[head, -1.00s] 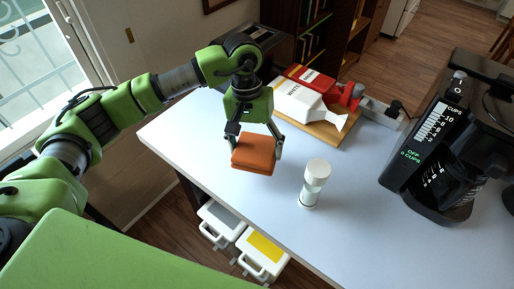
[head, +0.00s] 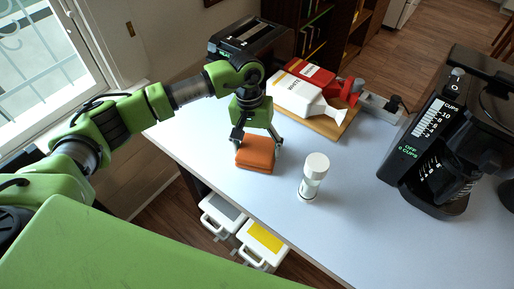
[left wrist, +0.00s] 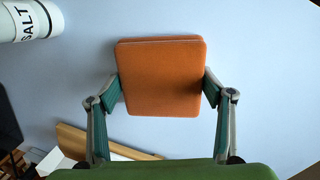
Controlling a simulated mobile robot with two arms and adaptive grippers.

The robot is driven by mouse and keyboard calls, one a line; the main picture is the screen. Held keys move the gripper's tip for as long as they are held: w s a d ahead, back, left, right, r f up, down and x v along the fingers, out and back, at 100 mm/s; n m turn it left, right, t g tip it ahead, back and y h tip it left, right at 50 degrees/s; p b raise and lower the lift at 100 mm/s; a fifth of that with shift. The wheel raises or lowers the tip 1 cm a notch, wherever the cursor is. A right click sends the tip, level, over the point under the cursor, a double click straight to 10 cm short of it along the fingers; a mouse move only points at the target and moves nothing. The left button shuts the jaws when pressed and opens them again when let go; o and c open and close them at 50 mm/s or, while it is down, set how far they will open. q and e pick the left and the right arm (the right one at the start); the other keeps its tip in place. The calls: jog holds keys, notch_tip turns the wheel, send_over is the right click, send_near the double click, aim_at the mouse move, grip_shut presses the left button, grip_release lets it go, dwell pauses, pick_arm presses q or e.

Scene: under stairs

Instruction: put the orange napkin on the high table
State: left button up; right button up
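The orange napkin (head: 255,153) is a folded, thick square over the near left part of the pale table top (head: 345,230). My left gripper (head: 257,142) points down at it, with one finger on each side. In the left wrist view the napkin (left wrist: 161,78) sits between the fingertips (left wrist: 162,85), and both pads appear to touch its edges. The napkin is very low over the table or on it; I cannot tell which. My right gripper is not in view.
A white salt shaker (head: 313,178) stands just right of the napkin. A black coffee maker (head: 437,160) stands right. Two bins (head: 262,243) stand below the table edge.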

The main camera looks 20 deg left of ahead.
aim_at(253, 145)
pick_arm(q)
jog(key=o, duration=0.4)
jog(key=shift+c, duration=0.2)
jog(key=shift+r+p, duration=0.25)
jog(key=shift+p, duration=0.1)
jog(key=shift+w+a+r+b, duration=0.1)
jog(key=shift+r+b, duration=0.2)
jog(key=shift+b, duration=0.05)
notch_tip(253, 145, up, 11)
jog(key=a+b, duration=0.1)
jog(key=b, duration=0.2)
jog(key=shift+w+a, duration=0.15)
jog(key=shift+w, duration=0.25)
